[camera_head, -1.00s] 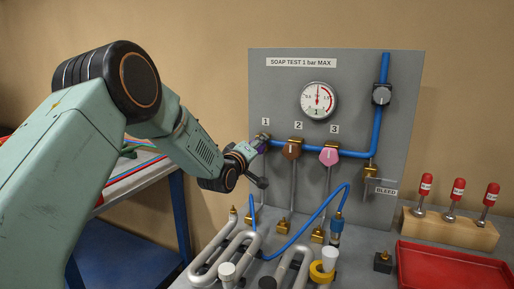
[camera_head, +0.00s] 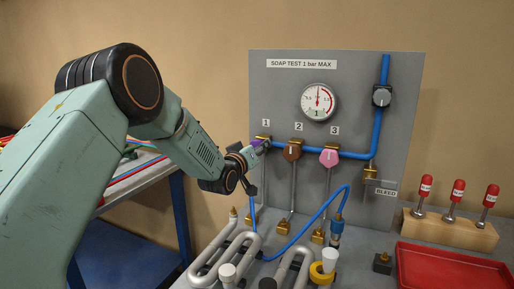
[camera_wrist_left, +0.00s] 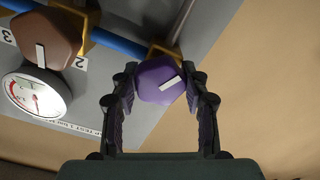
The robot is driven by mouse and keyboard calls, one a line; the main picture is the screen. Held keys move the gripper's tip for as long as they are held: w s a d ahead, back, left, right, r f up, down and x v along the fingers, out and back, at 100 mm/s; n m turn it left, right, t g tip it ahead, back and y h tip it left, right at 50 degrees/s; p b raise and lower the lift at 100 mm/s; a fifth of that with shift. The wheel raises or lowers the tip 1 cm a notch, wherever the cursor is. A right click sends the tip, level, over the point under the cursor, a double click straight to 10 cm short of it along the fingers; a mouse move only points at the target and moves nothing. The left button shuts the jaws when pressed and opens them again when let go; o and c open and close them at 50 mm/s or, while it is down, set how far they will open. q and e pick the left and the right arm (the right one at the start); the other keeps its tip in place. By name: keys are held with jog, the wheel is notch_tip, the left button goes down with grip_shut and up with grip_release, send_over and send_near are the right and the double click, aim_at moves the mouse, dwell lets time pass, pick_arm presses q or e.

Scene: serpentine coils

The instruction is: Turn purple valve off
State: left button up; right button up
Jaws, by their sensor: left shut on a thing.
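The purple valve (camera_wrist_left: 155,77) is a faceted knob with a white pointer line, at position 1 on the grey panel. In the head view only a bit of the purple knob (camera_head: 256,143) shows beside my gripper. My left gripper (camera_wrist_left: 160,84) is shut on it, one finger on each side. In the wrist view the white line runs at a slant between the fingers. In the head view my left gripper (camera_head: 252,151) reaches the panel from the left and hides most of the knob. My right gripper is not in view.
The brown valve (camera_head: 292,150) and pink valve (camera_head: 329,156) sit right of it on the blue pipe (camera_head: 377,128). A gauge (camera_head: 319,102) is above. Bent grey pipes (camera_head: 222,247) and a blue hose (camera_head: 309,223) lie below. A red tray (camera_head: 455,270) is at right.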

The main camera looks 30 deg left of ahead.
pick_arm(q)
jog(key=m, duration=0.4)
jog(key=shift+f+m+p, duration=0.15)
jog(key=shift+m+p, duration=0.2)
jog(key=shift+m, duration=0.05)
jog(key=m, duration=0.3)
jog(key=shift+m+p, duration=0.3)
jog(key=shift+p, duration=0.05)
jog(key=m, duration=0.3)
jog(key=shift+m+p, duration=0.3)
jog(key=shift+p, duration=0.1)
jog(key=m+p, duration=0.1)
jog(key=m, duration=0.2)
jog(key=shift+m, duration=0.3)
jog(key=m+p, duration=0.1)
jog(key=m, duration=0.2)
jog(key=shift+m, duration=0.4)
jog(key=m+p, duration=0.1)
jog(key=m, duration=0.2)
jog(key=shift+m, duration=0.3)
jog(key=m+p, duration=0.1)
jog(key=m, duration=0.3)
jog(key=shift+p, duration=0.3)
jog(key=shift+m+p, duration=0.5)
jog(key=shift+m, duration=1.2)
